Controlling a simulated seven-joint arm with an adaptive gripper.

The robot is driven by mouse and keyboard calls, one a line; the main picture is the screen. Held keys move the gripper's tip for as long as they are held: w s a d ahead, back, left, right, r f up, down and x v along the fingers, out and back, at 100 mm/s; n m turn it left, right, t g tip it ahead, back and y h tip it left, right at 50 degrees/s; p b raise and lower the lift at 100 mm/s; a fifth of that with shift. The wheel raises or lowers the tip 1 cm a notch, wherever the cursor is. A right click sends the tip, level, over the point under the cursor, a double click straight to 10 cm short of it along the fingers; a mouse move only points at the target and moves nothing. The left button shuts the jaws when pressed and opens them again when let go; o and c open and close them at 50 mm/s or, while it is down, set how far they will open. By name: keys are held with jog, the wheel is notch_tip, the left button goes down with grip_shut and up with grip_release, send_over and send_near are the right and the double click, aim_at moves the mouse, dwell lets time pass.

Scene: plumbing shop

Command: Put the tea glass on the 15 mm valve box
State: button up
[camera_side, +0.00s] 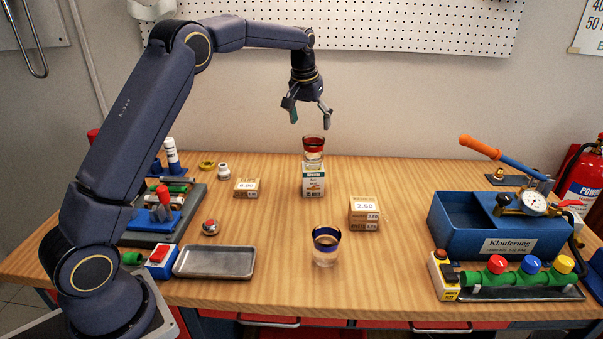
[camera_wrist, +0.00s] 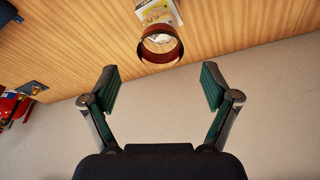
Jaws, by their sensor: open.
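A clear tea glass with a dark red band (camera_side: 313,145) stands upright on a tall white, green and orange box (camera_side: 313,183) whose lower label appears to read 15 mm. A second clear glass with a dark blue band (camera_side: 326,247) stands on the bench near the front. My gripper (camera_side: 309,112) is open and empty, pointing down above the red-banded glass and apart from it. In the wrist view, the red-banded glass (camera_wrist: 160,47) lies ahead of the open fingers (camera_wrist: 160,88), with part of the box (camera_wrist: 156,12) behind it.
A small carton (camera_side: 246,188) and a carton pair marked 2.50 (camera_side: 364,214) flank the tall box. A metal tray (camera_side: 214,274) lies front left. A blue bin (camera_side: 500,245) and a valve manifold (camera_side: 510,278) stand right. Bench between blue-banded glass and bin is clear.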

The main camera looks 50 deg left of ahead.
jog(key=shift+s+r, duration=0.1)
jog(key=shift+r, duration=0.35)
jog(key=s+d+r+m+t, duration=0.1)
jog(key=s+d+r, duration=0.35)
jog(key=s, duration=0.25)
jog(key=s+d+r+m, duration=0.1)
jog(key=s+d+r, duration=0.35)
jog(key=s, duration=0.25)
jog(key=s+d+f+m, duration=0.1)
jog(key=s+d+f, duration=0.1)
jog(key=s, duration=0.9)
jog(key=s+d+f+m+t+h, duration=0.1)
jog(key=s+d+f, duration=0.2)
jog(key=s, duration=0.7)
jog(key=shift+s+d+f+m+t, duration=0.3)
jog(key=shift+s+f+m, duration=0.1)
jog(key=shift+f, duration=0.2)
